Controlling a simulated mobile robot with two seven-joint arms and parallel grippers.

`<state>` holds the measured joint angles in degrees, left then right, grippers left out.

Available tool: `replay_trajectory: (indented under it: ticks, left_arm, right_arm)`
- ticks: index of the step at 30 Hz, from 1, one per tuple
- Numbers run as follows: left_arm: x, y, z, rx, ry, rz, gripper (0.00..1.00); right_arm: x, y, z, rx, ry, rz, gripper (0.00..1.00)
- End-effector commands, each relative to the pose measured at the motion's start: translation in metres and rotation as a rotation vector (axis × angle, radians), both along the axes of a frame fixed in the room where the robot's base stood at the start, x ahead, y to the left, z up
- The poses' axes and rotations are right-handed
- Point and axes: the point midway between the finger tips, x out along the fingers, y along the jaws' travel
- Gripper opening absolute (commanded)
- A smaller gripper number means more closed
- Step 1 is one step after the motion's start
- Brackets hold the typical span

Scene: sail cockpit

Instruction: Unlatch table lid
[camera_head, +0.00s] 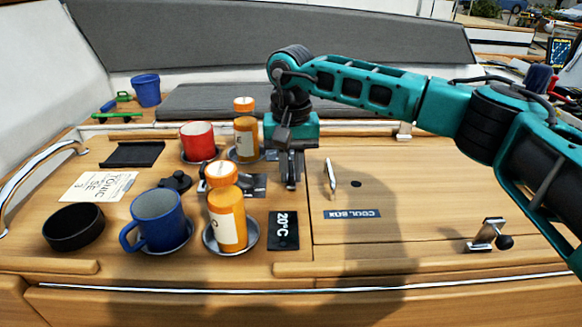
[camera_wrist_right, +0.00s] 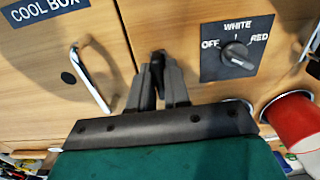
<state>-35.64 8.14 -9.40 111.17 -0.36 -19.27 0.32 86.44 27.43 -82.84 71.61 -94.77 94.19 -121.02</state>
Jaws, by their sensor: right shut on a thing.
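The table lid (camera_head: 440,190) is a wooden panel marked COOL BOX, lying flat and closed, with a slim metal handle (camera_head: 330,178). The handle also shows in the wrist view (camera_wrist_right: 92,80). My right gripper (camera_head: 291,184) points down at the lid's left edge, beside the handle. In the wrist view its fingers (camera_wrist_right: 158,72) are close together on a small dark piece (camera_wrist_right: 158,56) at the seam, mostly hidden by the fingers; I cannot tell its full shape. A metal latch with a black knob (camera_head: 488,235) stands at the lid's front right. My left gripper is not in view.
A switch panel (camera_wrist_right: 236,48) is beside the gripper. To the left stand orange bottles (camera_head: 227,218) (camera_head: 246,138), a blue mug (camera_head: 158,220), a red mug (camera_head: 198,142) and a black round dish (camera_head: 73,227). The lid's top is clear.

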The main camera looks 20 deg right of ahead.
Motion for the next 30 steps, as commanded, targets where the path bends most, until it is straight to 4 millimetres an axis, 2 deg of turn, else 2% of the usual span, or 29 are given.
replay_trajectory:
  ticks: [2,3,10,17,20,23,30]
  left_arm:
    - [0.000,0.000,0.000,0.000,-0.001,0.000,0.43]
    - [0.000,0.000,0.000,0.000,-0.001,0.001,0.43]
    - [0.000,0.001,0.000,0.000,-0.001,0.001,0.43]
    - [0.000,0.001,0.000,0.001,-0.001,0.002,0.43]
    - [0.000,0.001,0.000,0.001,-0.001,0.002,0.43]
    - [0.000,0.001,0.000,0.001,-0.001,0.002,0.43]
    - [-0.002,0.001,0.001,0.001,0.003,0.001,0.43]
  right_arm:
    - [-0.001,0.000,-0.001,-0.001,0.002,0.004,0.00]
    - [-0.001,0.000,-0.001,-0.001,0.002,0.004,0.19]
    - [-0.001,0.000,-0.001,0.000,0.002,0.002,0.41]
    - [0.000,0.000,0.000,0.000,0.001,0.001,0.41]
    - [0.000,0.000,0.007,0.001,-0.001,0.000,0.41]
    - [0.000,0.000,0.022,0.000,-0.002,0.000,0.41]
    - [0.000,0.001,0.075,0.000,-0.003,0.001,0.41]
